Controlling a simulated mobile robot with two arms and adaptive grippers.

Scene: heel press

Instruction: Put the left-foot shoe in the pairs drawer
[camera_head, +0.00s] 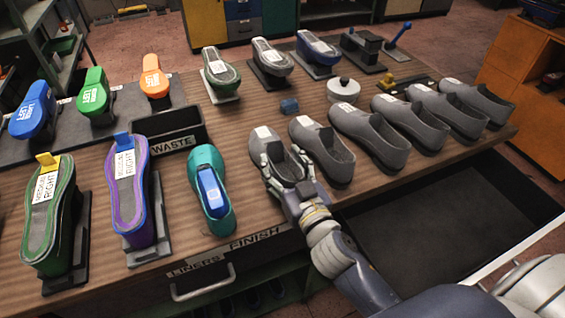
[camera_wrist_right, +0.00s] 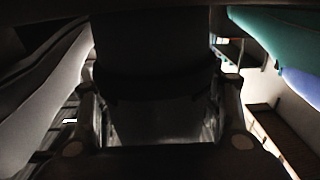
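Several grey shoes stand in a row on the table, with white labels too small to read, so I cannot tell which is the left-foot one. My right gripper (camera_head: 287,178) is at the heel of the nearest grey shoe (camera_head: 290,166), one finger on each side. In the right wrist view, a dark shape (camera_wrist_right: 153,55), likely that shoe's heel, fills most of the space between the fingers (camera_wrist_right: 160,118). Whether they press on it is unclear. An open, dark, empty-looking drawer (camera_head: 440,232) lies at the right below the table edge; its label does not show. My left gripper is out of view.
A neighbouring grey shoe (camera_head: 323,150) stands close to the right of the gripper. A teal shoe form with a blue pad (camera_head: 212,190) is on its left. A black WASTE bin (camera_head: 178,124), purple and green forms, and a white lidded pot (camera_head: 343,90) also occupy the table.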

